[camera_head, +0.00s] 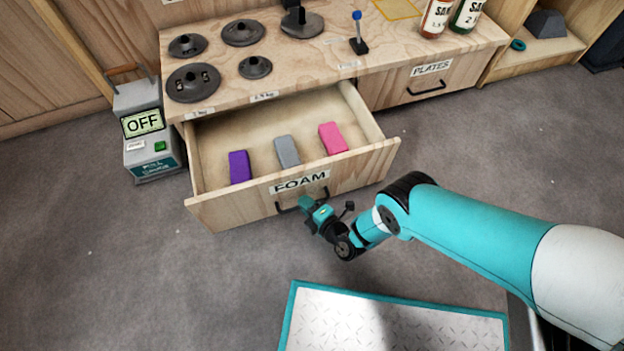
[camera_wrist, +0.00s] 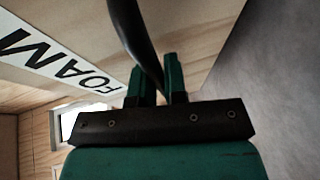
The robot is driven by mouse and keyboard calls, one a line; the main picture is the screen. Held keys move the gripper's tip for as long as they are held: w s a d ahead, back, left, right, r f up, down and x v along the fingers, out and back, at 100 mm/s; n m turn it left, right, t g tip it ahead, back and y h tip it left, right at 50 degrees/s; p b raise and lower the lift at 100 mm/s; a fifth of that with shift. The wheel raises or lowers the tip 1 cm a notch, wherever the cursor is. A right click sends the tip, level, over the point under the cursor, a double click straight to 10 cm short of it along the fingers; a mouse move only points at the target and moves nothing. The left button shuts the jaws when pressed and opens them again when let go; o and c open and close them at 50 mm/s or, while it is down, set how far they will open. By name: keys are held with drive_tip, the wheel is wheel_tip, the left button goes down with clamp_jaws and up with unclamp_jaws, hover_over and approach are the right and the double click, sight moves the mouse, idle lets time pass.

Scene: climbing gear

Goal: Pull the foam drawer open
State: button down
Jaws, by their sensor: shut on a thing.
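The foam drawer (camera_head: 237,211) stands pulled out from the wooden cabinet, with its inside in full view. A purple block (camera_head: 239,167), a grey block (camera_head: 287,151) and a pink block (camera_head: 333,138) lie in it. My gripper (camera_head: 306,203) is at the black drawer handle (camera_head: 284,209), below the FOAM label (camera_head: 299,182). In the wrist view the two green fingers of my gripper (camera_wrist: 158,82) are shut on the dark handle bar (camera_wrist: 132,30). The FOAM label (camera_wrist: 60,62) shows beside them. The fingers hide part of the handle.
The plates drawer (camera_head: 420,80) is shut at the right. Several dark weights (camera_head: 194,82) and a blue-knobbed lever (camera_head: 358,35) stand on the cabinet top. A grey gauge box reading OFF (camera_head: 150,140) stands left of the open drawer.

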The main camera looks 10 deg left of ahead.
drive_tip(key=shift+s+d+p, duration=0.3)
drive_tip(key=shift+s+d, duration=0.1)
drive_tip(key=shift+s, duration=0.2)
drive_tip(key=c, duration=1.5)
unclamp_jaws()
drive_tip(key=shift+o, duration=0.2)
drive_tip(key=p+v, duration=1)
drive_tip(key=v, duration=0.2)
drive_tip(key=shift+s, duration=0.1)
